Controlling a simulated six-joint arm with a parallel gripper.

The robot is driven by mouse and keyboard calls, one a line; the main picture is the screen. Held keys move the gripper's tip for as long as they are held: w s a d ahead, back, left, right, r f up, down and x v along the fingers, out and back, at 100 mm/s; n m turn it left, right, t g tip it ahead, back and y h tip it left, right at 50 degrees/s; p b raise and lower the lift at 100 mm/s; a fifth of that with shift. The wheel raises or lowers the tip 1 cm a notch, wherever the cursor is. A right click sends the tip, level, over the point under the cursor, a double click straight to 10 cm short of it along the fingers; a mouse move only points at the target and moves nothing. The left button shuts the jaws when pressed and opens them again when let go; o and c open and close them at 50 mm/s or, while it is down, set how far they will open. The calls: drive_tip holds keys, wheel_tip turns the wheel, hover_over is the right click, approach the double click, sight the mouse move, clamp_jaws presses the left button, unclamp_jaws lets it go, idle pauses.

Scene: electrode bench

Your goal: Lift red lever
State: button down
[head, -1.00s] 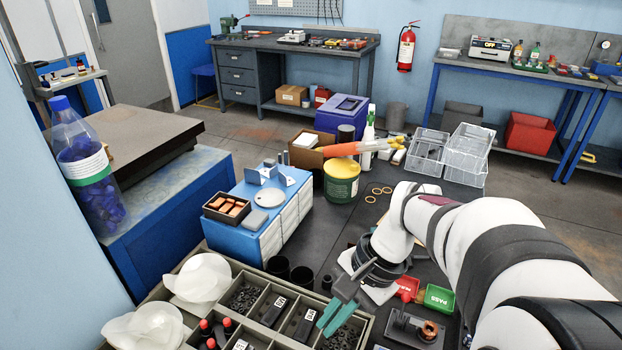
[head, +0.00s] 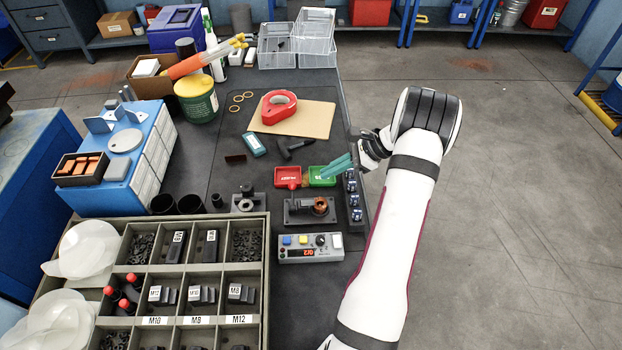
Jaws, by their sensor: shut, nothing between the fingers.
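My gripper (head: 325,172) has teal fingers, shut and empty. It reaches in from the right, with its fingertips over or just above the green tray (head: 318,181); I cannot tell the height. A small dark fixture (head: 296,217) with a copper coil (head: 320,206) stands in front of the trays, nearer the camera and a little left of the fingertips. A thin upright piece at its left end overlaps the red tray (head: 283,170) in the picture. No red lever can be told apart clearly; a red grip there would blend with the tray.
A control box (head: 310,256) with a red display lies in front of the fixture. A dark clamp-like block (head: 245,200) stands to its left. A row of dark modules (head: 352,198) lines the bench's right edge. A compartment organiser (head: 262,225) fills the front left. A red tape dispenser (head: 271,112) lies behind.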

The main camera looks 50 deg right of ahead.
sight(305, 202)
drive_tip(key=x, duration=0.9)
drive_tip(key=shift+w+a+f, duration=0.1)
drive_tip(key=shift+a, duration=0.05)
drive_tip(key=shift+s+a+r+n+t+h, duration=0.2)
drive_tip(key=shift+r+n+t+h, duration=0.35)
drive_tip(key=shift+t, duration=0.15)
drive_tip(key=shift+s+a+r+t+h, duration=0.1)
drive_tip(key=shift+r+t+h, duration=0.15)
drive_tip(key=shift+t, duration=0.05)
drive_tip(key=r+n+t+h, duration=0.1)
drive_tip(key=s+a+r+n+t, duration=0.1)
drive_tip(key=t, duration=0.1)
drive_tip(key=shift+s+a+h, duration=0.15)
drive_tip(key=shift+s+h, duration=0.05)
drive_tip(key=shift+h, duration=0.2)
drive_tip(key=shift+s+a+r, duration=0.25)
drive_tip(key=shift+s+a, duration=0.1)
drive_tip(key=shift+a, duration=0.05)
drive_tip(key=shift+s+a+r, duration=0.15)
drive_tip(key=shift+s+a, duration=0.5)
